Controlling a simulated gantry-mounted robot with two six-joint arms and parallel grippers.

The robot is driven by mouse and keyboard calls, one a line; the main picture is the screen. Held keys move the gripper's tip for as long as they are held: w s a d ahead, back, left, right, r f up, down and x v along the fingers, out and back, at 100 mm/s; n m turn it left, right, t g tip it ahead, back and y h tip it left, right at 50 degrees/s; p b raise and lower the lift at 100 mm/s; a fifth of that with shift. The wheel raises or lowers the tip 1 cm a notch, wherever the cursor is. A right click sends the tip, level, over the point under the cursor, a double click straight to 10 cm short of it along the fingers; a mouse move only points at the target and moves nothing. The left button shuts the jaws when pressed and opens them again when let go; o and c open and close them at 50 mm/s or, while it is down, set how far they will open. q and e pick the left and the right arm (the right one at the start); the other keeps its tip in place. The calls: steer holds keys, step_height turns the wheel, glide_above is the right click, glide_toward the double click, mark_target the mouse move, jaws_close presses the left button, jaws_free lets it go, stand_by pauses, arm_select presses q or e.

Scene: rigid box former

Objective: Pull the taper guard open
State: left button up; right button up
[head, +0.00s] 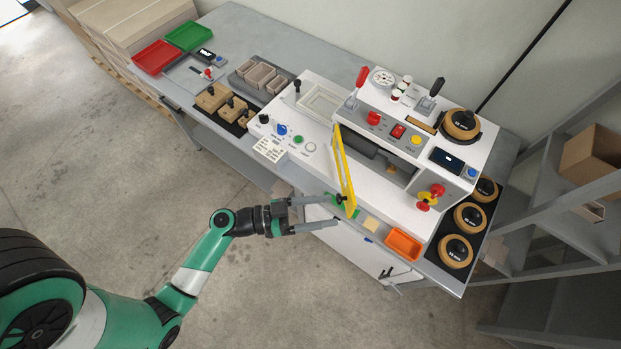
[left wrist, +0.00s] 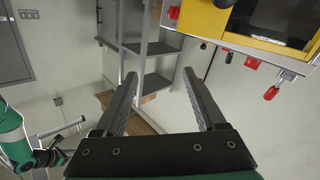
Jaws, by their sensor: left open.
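The taper guard (head: 345,172) is a yellow-framed panel, seen nearly edge-on, at the left side of the white machine's dark opening in the head view. The upper fingertip overlaps the knob in the picture; contact is unclear. In the left wrist view the fingers (left wrist: 160,78) are apart with nothing visibly held. A green arm, seemingly my right, shows at the left edge; its gripper (left wrist: 68,130) is small and unclear.
The white machine (head: 310,125) carries buttons, levers and a red-yellow knob (head: 431,197). An orange tray (head: 404,244) and a yellow pad (head: 371,224) lie near the bench's front edge. Tape rolls (head: 455,251) stand at right. Open floor lies in front of the bench.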

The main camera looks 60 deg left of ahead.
arm_select(q)
steer(key=s+d+r, duration=0.2)
steer(key=s+d, duration=0.1)
steer(key=s, duration=0.2)
steer(key=shift+s+r, duration=0.25)
steer(key=shift+s, duration=0.05)
